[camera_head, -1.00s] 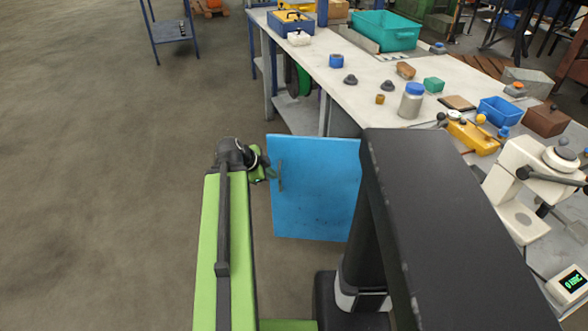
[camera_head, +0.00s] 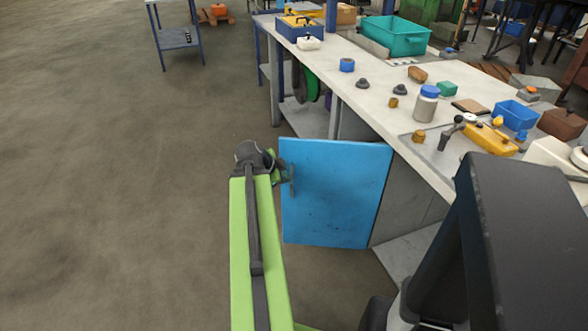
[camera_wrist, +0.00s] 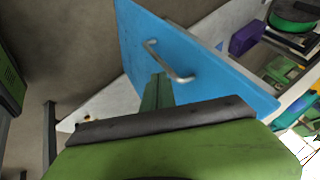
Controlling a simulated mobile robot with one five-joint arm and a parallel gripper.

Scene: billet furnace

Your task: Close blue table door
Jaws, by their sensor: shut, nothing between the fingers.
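The blue table door (camera_head: 335,195) stands open, swung out from the grey cabinet under the long workbench. Its metal handle (camera_wrist: 168,60) shows on the face toward me in the wrist view, and at the door's left edge in the head view. My gripper (camera_head: 281,175) is shut and empty beside the door's left edge, near the handle. In the wrist view my green gripper (camera_wrist: 158,92) points at the blue panel just below the handle. I cannot tell whether it touches the door.
The workbench top (camera_head: 375,100) holds a jar (camera_head: 426,104), a teal crate (camera_head: 394,36), a blue bin (camera_head: 516,114) and small parts. Under it, a shelf (camera_head: 305,117) carries a green reel. Open floor (camera_head: 110,180) lies left. A blue-legged side table (camera_head: 178,38) stands far back.

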